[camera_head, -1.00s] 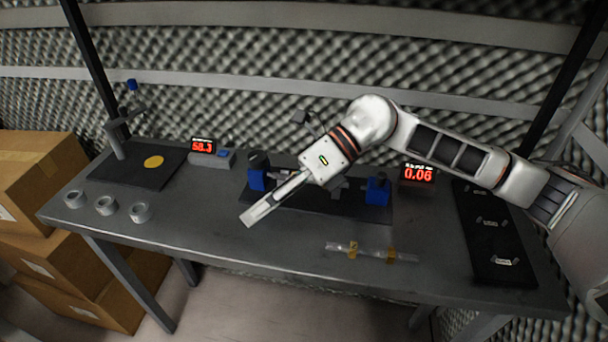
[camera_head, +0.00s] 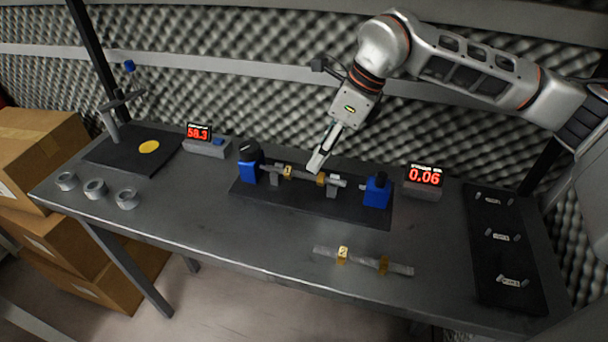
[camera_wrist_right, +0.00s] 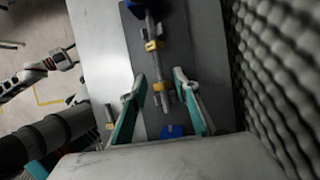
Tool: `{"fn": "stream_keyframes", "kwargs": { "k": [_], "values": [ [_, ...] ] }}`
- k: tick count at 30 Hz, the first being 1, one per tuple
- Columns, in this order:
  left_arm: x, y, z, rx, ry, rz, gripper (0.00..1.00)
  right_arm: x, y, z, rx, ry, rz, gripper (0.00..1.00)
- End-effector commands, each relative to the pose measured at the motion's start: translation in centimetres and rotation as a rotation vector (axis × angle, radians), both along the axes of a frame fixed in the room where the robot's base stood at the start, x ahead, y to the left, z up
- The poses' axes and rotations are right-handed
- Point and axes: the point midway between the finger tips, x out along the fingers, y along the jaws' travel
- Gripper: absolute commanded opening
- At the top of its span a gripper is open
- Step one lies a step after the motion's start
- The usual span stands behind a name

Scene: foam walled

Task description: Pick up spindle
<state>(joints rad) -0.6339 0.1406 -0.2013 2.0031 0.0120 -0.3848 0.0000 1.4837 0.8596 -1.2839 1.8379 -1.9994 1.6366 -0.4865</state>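One spindle (camera_head: 304,175), a grey shaft with two brass-yellow collars, lies across the supports of a dark fixture (camera_head: 300,203) between two blue blocks. A second, similar spindle (camera_head: 365,262) lies on the bare table in front. My right gripper (camera_head: 317,166) points down at the fixture spindle from behind. In the right wrist view, its teal-lined fingers (camera_wrist_right: 160,78) are open, and the fixture spindle (camera_wrist_right: 155,40) shows between them. I cannot tell how far above it they are. My left gripper is not in the head view; an arm at the left of the wrist view is too small to read.
Blue blocks (camera_head: 376,190) bound the fixture. Displays (camera_head: 424,176) (camera_head: 200,133) stand behind. Grey rings (camera_head: 95,188) and a stand on a dark mat (camera_head: 115,160) are at left. A black panel (camera_head: 501,240) lies at right.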

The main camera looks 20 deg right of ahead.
Motion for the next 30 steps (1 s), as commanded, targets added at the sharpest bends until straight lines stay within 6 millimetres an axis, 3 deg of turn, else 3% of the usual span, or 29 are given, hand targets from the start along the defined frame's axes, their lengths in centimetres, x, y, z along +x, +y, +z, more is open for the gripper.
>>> {"fn": "stream_keyframes", "kwargs": {
  "k": [12,19,22,23,30],
  "values": [
    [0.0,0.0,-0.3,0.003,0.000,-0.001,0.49,0.2,1.6,-4.6,0.001,0.000,0.000,0.30],
    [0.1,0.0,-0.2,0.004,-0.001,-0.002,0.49,0.3,1.7,-4.7,0.002,-0.001,0.000,0.30],
    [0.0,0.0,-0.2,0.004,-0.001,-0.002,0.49,0.2,1.7,-4.7,0.002,-0.001,0.000,0.04],
    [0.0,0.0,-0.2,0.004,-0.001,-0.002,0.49,0.2,1.7,-4.7,0.002,-0.001,0.000,0.00],
    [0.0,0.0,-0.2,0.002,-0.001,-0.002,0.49,0.3,1.7,-4.6,0.002,-0.003,0.000,0.00]
  ]
}}
